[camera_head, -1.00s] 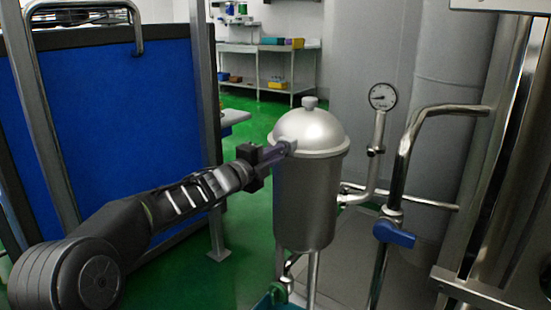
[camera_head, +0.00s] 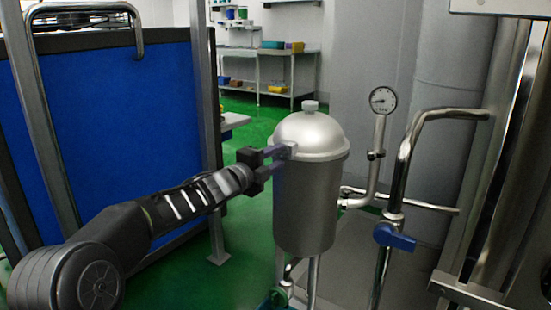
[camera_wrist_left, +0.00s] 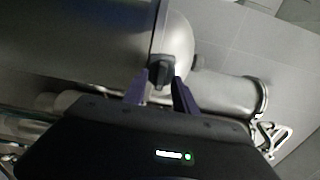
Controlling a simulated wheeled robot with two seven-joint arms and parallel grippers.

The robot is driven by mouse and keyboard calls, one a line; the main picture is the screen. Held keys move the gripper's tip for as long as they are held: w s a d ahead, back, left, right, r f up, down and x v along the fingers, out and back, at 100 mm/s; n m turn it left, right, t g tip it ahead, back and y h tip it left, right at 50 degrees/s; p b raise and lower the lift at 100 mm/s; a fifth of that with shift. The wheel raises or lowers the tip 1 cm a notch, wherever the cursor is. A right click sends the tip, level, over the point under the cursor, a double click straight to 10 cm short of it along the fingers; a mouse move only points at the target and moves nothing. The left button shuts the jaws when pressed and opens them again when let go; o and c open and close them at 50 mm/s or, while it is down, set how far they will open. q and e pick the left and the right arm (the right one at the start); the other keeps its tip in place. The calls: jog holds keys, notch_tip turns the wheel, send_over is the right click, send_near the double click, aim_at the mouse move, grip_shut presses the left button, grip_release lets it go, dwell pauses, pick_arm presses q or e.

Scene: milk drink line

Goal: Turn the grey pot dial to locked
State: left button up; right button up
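The steel pot (camera_head: 305,205) stands upright with a domed lid (camera_head: 308,130) and a small top knob (camera_head: 310,106). My left gripper (camera_head: 284,157) is at the left side of the pot's rim, its fingers apart. In the left wrist view a dark grey dial (camera_wrist_left: 160,70) sits where the pot body (camera_wrist_left: 80,40) meets the lid (camera_wrist_left: 180,48). The fingertips of my left gripper (camera_wrist_left: 160,78) are on either side of the dial's near end; contact is not clear. In the head view the dial is mostly hidden by the fingers. My right gripper is not in view.
A pressure gauge (camera_head: 382,99) on a bent pipe and a pipe with a blue valve handle (camera_head: 393,236) stand right of the pot. A blue panel (camera_head: 110,125) in a metal frame is at the left. Steel shelving (camera_head: 270,65) is far back. Green floor lies open behind.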

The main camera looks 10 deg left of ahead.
pick_arm(q)
jog(key=shift+s+a, duration=0.1)
jog(key=v, duration=0.7)
jog(key=shift+s+p, duration=0.3)
jog(key=shift+p, duration=0.05)
